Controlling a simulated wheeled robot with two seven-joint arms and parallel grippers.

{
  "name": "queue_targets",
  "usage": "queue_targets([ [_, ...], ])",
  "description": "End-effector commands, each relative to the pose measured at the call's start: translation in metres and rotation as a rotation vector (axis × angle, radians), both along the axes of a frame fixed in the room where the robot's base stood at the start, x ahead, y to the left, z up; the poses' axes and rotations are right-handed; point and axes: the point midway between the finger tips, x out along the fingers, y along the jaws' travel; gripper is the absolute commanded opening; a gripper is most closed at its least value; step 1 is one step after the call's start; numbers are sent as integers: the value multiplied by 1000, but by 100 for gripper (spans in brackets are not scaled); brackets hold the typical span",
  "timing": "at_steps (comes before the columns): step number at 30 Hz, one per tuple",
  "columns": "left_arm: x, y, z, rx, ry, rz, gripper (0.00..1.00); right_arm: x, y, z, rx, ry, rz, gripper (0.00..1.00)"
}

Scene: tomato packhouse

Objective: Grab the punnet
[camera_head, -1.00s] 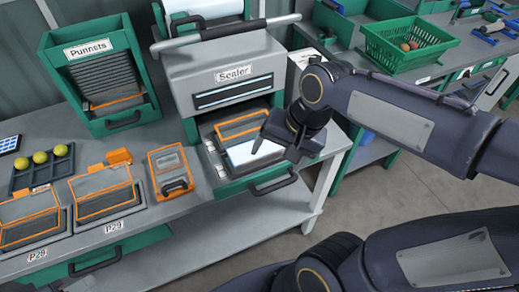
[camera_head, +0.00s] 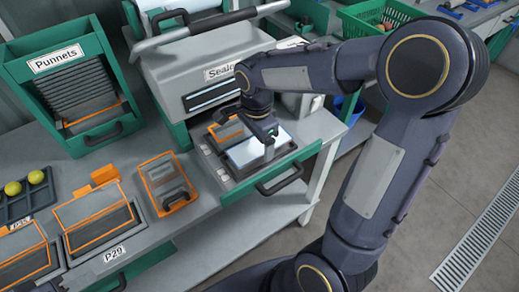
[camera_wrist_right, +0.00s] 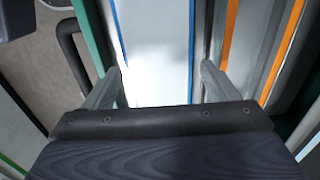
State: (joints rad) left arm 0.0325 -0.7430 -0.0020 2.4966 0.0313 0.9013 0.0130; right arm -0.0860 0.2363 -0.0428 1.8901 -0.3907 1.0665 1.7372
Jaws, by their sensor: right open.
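The sealer (camera_head: 205,60) has its drawer (camera_head: 232,188) pulled out. In the drawer lie an orange-rimmed grey punnet part (camera_head: 227,133) and a bright white panel (camera_head: 246,152). I cannot tell whether they are one punnet. My right gripper (camera_head: 266,150) is open and points down over the panel. In the right wrist view, the white, blue-edged panel (camera_wrist_right: 155,45) shows between its two open fingers (camera_wrist_right: 163,82). The orange-rimmed part (camera_wrist_right: 230,35) lies just right of the right finger. I cannot tell whether the fingers touch anything. My left gripper is out of view.
The Punnets dispenser (camera_head: 62,60) stands left of the sealer. An orange-and-grey device (camera_head: 167,182) and more orange-rimmed punnets (camera_head: 97,216) are on the bench at left. A green basket (camera_head: 375,20) is at the back right. Open floor lies right of the bench.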

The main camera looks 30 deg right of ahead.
Motion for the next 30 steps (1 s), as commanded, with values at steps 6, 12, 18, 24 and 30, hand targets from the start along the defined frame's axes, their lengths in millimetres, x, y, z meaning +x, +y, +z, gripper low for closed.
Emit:
queue_targets([
  [6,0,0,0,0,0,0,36,0,0,-12,0,-1,1,80],
  [12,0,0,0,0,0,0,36,0,0,-12,0,-1,1,72],
  [18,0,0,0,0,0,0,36,0,0,-12,0,-1,1,46],
  [24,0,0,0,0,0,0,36,0,0,-11,0,-2,1,41],
  [30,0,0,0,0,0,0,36,0,0,-7,0,-3,1,41],
])
